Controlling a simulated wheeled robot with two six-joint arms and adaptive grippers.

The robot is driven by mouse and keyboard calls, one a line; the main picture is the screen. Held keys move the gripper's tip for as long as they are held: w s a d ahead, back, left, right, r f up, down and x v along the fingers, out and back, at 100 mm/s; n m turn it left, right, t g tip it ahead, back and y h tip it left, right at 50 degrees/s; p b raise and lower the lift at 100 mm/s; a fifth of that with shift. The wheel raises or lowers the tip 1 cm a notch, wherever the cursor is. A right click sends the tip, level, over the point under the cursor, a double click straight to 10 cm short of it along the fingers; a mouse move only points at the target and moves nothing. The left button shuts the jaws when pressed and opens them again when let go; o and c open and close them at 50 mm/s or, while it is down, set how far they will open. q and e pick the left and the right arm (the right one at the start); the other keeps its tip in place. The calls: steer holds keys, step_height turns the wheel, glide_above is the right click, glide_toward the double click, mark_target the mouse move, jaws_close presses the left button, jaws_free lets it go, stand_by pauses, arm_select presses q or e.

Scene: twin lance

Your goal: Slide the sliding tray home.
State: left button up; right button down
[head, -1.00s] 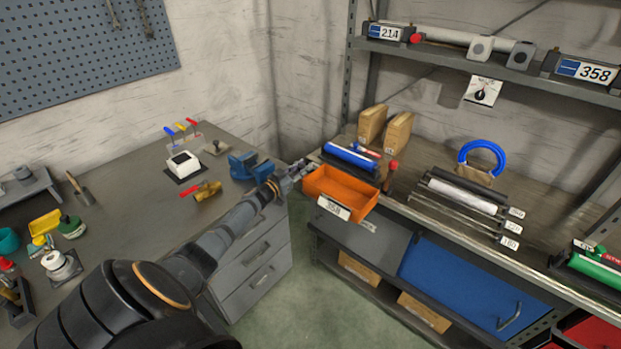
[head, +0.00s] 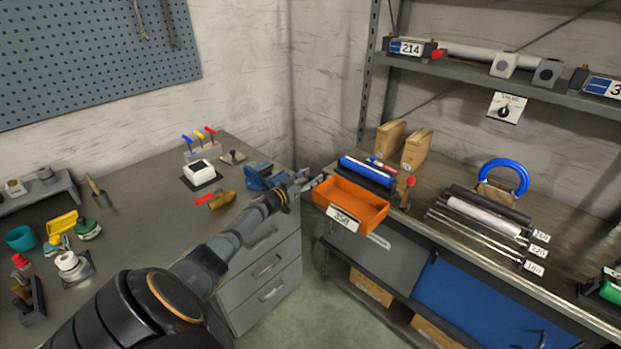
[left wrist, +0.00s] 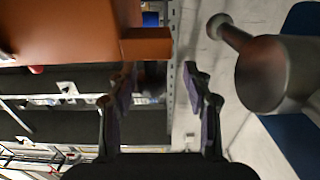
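The orange sliding tray (head: 376,222) sticks out past the front edge of the right bench, with a numbered white label (head: 343,218) on its front. It looks empty. A blue cylinder (head: 366,170) lies just behind it. My left gripper (head: 306,182) is at the tray's left side, close to its corner; I cannot tell from the head view whether they touch. In the left wrist view my left gripper (left wrist: 160,74) is open with nothing between its fingers. The orange tray (left wrist: 60,35) shows at upper left there, beyond the fingertips. My right gripper is not in view.
A blue vise (head: 262,179) stands on the left bench, close to my left forearm. A grey metal cylinder (left wrist: 272,75) is near the right finger in the wrist view. A red knob (head: 411,181) stands right of the tray.

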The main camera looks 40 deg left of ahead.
arm_select(q)
steer(key=shift+d, duration=0.15)
steer(key=shift+s, duration=0.2)
steer(key=s, duration=1.1)
steer(key=shift+s+a, duration=0.25)
steer(key=shift+s, duration=0.05)
